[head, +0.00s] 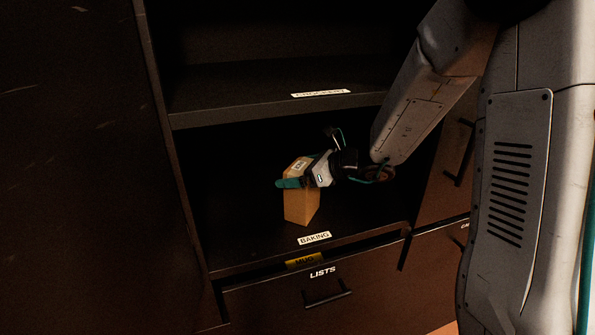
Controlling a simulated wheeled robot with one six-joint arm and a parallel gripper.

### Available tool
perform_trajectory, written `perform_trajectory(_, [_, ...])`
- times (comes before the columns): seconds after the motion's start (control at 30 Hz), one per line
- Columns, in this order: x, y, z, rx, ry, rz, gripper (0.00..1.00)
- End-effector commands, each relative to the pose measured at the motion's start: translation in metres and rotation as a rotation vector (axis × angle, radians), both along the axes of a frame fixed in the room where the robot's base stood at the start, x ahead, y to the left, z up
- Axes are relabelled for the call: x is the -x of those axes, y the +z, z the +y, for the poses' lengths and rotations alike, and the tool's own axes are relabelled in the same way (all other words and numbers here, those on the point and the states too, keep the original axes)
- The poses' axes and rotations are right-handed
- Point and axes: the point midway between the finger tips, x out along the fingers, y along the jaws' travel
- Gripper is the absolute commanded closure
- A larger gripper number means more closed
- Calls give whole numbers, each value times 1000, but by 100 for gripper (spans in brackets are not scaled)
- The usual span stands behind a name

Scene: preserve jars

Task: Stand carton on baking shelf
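A tan cardboard carton (301,207) with a pale label on top is upright, at or just above the shelf marked BAKING (250,248). It is a little behind the shelf's front edge. I cannot tell whether its base touches the dark shelf. My gripper (291,181) reaches in from the right at the upper part of the carton. One teal finger lies across the carton's near side. The other finger is hidden behind the carton, so I cannot see whether the fingers press on it.
An upper shelf with a white label (320,93) overhangs the baking shelf. A dark cabinet side (170,130) stands on the left. Below are a yellow tag (304,261) and a drawer marked LISTS (290,300). The baking shelf is clear left of the carton.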

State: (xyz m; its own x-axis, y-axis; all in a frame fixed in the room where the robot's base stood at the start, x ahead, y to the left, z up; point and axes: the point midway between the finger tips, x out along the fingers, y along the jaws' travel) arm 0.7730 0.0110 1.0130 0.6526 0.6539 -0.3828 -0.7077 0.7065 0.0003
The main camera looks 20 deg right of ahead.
Motion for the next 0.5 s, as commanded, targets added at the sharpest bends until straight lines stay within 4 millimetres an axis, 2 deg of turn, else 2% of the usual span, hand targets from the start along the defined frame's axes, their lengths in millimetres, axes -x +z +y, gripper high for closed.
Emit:
perform_trajectory(0.17, [6,8,-7,0,-2,-1,0])
perform_trajectory(0.5, [52,35,-54,2,-5,-3,0])
